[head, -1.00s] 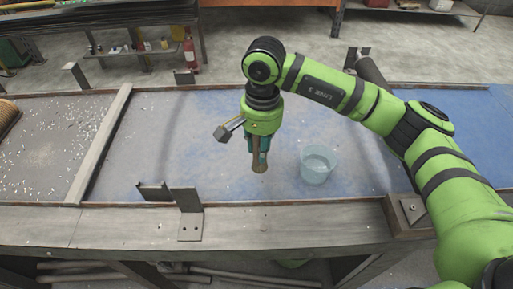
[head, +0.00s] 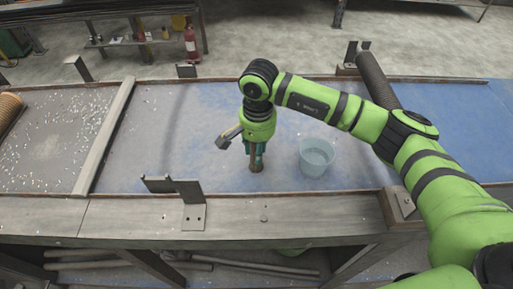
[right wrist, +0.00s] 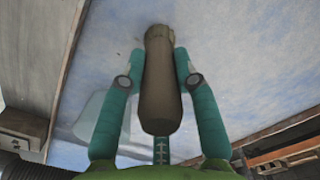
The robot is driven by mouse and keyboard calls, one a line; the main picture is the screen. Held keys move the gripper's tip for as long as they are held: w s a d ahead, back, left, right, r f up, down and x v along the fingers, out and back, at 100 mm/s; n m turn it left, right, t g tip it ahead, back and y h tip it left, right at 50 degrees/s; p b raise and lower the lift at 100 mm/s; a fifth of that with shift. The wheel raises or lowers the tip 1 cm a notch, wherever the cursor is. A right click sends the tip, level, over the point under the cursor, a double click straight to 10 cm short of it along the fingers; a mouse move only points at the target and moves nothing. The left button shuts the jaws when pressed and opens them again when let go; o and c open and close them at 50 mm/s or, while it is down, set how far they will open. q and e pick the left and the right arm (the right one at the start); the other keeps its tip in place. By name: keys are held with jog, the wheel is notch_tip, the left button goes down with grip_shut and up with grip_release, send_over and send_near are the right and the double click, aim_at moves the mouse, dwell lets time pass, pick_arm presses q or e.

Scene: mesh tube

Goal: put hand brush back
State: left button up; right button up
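The hand brush (head: 256,166) has a brown handle and hangs roughly upright below my right gripper (head: 255,151). In the right wrist view the handle (right wrist: 160,85) lies between the two green fingers of the right gripper (right wrist: 160,62), which press on it from both sides. The brush's far end points at the blue-grey table surface (head: 215,150); I cannot tell whether it touches. Its bristles are not clearly visible. My left gripper is not in view.
A translucent bucket (head: 316,158) stands just right of the brush. A wooden bar (head: 105,135) divides off white scraps at left. Metal brackets (head: 185,190) rise at the front edge. A dark ribbed mesh tube (head: 376,78) lies behind my right arm.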

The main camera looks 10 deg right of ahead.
jog(key=shift+o, duration=1.2)
jog(key=shift+r, duration=0.3)
notch_tip(320, 180, up, 11)
jog(key=b, duration=0.4)
jog(key=shift+w+d+f, duration=0.1)
jog(key=shift+f, duration=0.05)
jog(key=shift+r+b, duration=0.3)
jog(key=shift+r, duration=0.25)
